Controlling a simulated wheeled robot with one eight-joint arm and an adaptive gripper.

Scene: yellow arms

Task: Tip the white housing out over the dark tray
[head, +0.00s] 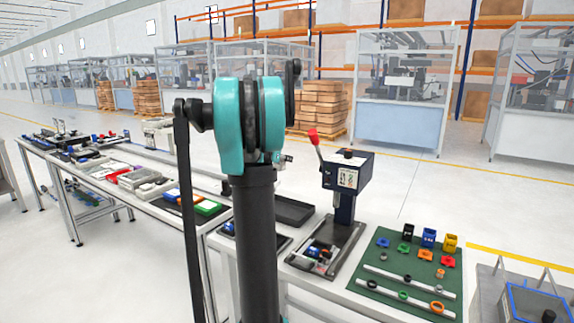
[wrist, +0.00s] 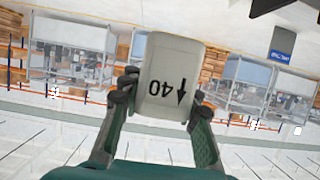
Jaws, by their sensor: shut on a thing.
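The white housing (wrist: 168,65) fills the middle of the wrist view. Whether anything is inside the housing cannot be seen. In the head view an empty dark tray (head: 293,212) lies on the bench behind my arm, partly covered by it.
A dark press with a red lever (head: 344,180) stands right of my arm. A green mat (head: 388,286) with coloured parts and white rails lies to its right. A long bench at left holds boxes and trays, including a green box (head: 208,208).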

